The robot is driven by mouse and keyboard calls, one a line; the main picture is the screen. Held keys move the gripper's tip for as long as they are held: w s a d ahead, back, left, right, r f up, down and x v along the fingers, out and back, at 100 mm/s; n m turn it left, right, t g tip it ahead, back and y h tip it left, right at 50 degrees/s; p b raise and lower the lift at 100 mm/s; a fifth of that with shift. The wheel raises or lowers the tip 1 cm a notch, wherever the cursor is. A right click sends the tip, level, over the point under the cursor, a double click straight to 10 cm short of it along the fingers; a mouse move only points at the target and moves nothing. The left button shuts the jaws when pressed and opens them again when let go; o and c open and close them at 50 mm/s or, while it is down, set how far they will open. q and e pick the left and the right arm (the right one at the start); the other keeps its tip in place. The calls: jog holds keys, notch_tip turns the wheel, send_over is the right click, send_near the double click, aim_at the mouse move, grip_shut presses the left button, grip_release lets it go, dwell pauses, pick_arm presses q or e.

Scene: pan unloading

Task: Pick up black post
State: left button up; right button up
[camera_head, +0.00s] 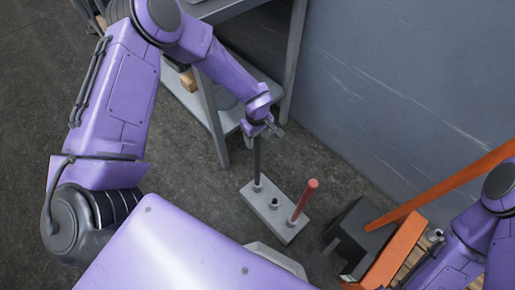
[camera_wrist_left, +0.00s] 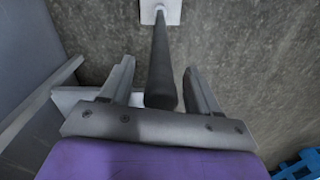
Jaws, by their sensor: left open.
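The black post (camera_head: 257,160) stands upright in a hole at the far end of a pale grey base block (camera_head: 268,217) on the floor. My left gripper (camera_head: 266,130) is at the top of the post. In the left wrist view the post (camera_wrist_left: 161,65) runs between the two open fingers of the left gripper (camera_wrist_left: 158,88), with its top end close to the palm. A gap shows on both sides of the post. My right gripper (camera_head: 436,236) is at the right edge; its fingers are too small to read.
A red post (camera_head: 304,203) stands at the near end of the base block, with a short dark peg (camera_head: 274,203) between the posts. A grey shelf unit (camera_head: 212,115) stands behind. An orange and black object (camera_head: 385,250) lies to the right, near the wall.

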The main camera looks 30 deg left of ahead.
pick_arm(q)
jog(key=shift+f, duration=0.45)
grip_shut()
jog(key=shift+r, duration=0.1)
jog(key=shift+r, duration=0.1)
